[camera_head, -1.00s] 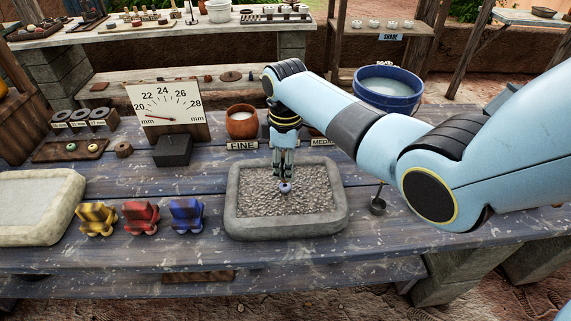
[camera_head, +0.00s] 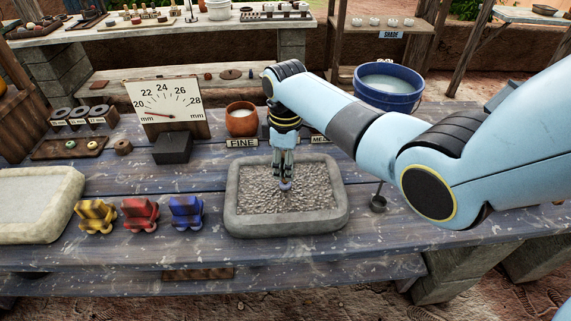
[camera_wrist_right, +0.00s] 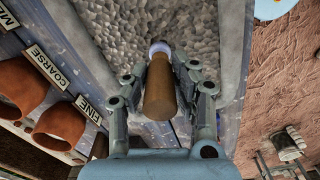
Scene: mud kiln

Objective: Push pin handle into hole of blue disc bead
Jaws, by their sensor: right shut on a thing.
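My right gripper (camera_head: 284,175) is over the stone tray of gravel (camera_head: 235,215), pointing down. In the right wrist view it is shut on a brown wooden pin handle (camera_wrist_right: 159,92). A small pale blue bead (camera_head: 285,185) is at the lower end of the handle, at the gravel; it also shows in the right wrist view (camera_wrist_right: 160,47). Its hole is hidden, and I cannot tell how far the pin is in it. My left gripper is not in view.
Yellow (camera_head: 96,215), red (camera_head: 140,214) and blue (camera_head: 186,212) blocks stand left of the tray. A dial gauge (camera_head: 168,100) and a clay pot (camera_head: 241,120) stand behind. A small ladle (camera_head: 378,203) is at the right. The bench front is clear.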

